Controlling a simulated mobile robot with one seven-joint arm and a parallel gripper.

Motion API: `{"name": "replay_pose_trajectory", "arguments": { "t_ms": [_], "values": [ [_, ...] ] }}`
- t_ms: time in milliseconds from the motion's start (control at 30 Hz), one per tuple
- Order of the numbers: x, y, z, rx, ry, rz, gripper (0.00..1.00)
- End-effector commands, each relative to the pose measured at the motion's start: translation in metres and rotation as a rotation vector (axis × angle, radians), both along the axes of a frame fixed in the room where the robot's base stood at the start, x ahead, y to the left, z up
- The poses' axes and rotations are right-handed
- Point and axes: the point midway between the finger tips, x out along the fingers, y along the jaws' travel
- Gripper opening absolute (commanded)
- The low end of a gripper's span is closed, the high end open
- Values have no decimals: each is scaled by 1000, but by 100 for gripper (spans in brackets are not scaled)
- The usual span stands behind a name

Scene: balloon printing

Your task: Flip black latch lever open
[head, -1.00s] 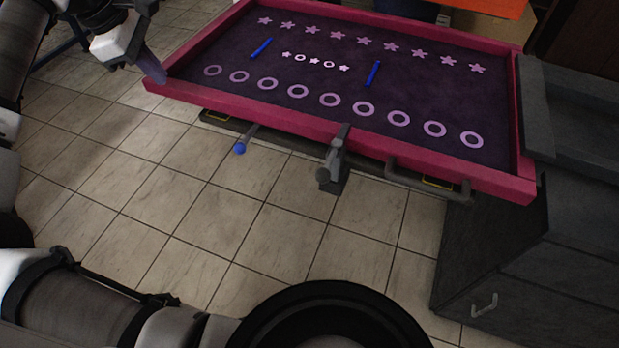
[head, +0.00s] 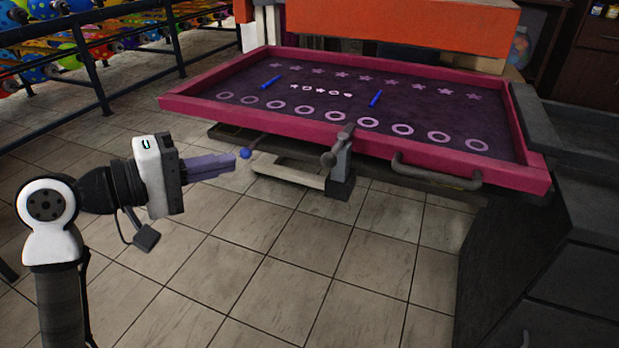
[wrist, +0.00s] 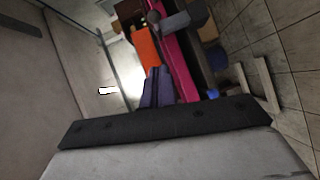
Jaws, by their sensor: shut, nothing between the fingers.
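In the wrist view the latch (wrist: 186,22) is near the top, past my fingertips. My gripper (head: 234,163) is shut and empty, its purple fingers pointing right toward the latch. It is left of the latch and apart from it. Its closed fingers also show in the wrist view (wrist: 158,72). A blue ball knob (head: 245,154) appears close to the fingertips; whether they touch it I cannot tell.
A grey bar handle (head: 436,174) is on the frame's front right. A pale base frame (head: 290,174) sits low beneath the screen. A dark cabinet (head: 570,270) stands right. Dark rails (head: 84,65) with balloons are at the back left. The tiled floor in front is clear.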

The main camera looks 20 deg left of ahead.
Motion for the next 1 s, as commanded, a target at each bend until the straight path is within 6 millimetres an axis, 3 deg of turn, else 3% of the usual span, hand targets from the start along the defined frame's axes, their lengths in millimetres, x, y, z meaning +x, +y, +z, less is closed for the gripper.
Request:
{"name": "replay_pose_trajectory", "arguments": {
  "t_ms": [467,900,1000],
  "values": [
    [5,-5,0,2,-6,-1,0],
    [74,-54,-10,2,-5,-4,0],
    [82,-67,-13,2,-5,-1,0]
  ]
}}
